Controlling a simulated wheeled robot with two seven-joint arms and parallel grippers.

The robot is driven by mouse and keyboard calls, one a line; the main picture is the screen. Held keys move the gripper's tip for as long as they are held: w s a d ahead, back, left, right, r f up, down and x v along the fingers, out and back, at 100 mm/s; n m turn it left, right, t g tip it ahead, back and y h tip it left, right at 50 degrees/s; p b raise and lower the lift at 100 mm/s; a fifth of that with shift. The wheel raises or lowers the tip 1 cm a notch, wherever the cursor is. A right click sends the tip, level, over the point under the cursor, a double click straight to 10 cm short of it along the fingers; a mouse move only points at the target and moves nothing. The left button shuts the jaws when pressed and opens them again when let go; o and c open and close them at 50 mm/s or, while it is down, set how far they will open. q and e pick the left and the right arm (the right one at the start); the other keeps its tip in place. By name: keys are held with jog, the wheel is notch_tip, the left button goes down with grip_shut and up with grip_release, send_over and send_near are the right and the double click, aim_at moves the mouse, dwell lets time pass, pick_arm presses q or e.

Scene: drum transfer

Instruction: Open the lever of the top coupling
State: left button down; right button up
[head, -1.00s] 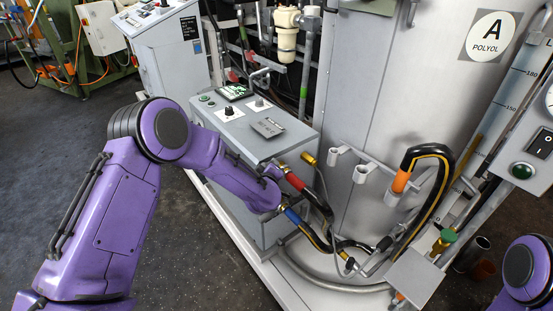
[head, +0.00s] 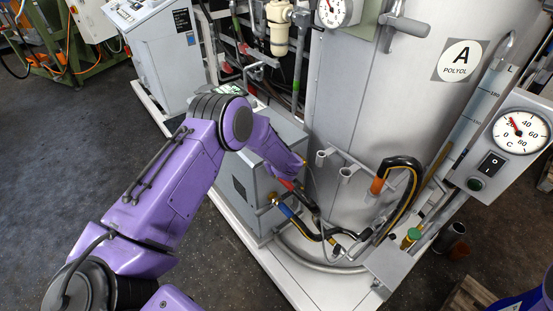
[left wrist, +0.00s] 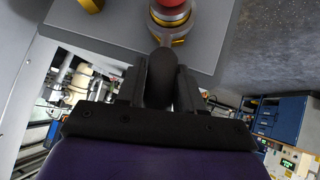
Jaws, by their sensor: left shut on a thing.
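The top coupling, brass-coloured with a red band, shows at the top edge of the left wrist view (left wrist: 172,14). A dark lever (left wrist: 161,72) sticks out from it, between the fingers of my left gripper (left wrist: 160,88), which is shut on it. In the head view my left gripper (head: 298,168) is at the top coupling, and my forearm hides most of it. The hose's red band (head: 287,185) shows just below the gripper. The lower coupling (head: 274,200), with a blue-banded hose (head: 287,211), sits below. My right gripper is not in view.
The grey cabinet (head: 245,190) carrying the couplings is partly behind my arm. The polyol tank (head: 400,110) stands to the right. A black hose with an orange band (head: 377,186) hangs on a holder there. Open dark floor lies at left.

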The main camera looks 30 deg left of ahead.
pick_arm(q)
jog(key=shift+w+r, duration=0.1)
dwell(0.3)
jog(key=c, duration=0.8)
grip_release()
jog(key=b+v, duration=0.2)
jog(key=v, duration=0.8)
jog(key=shift+d+r, duration=0.1)
jog(key=shift+r, duration=0.05)
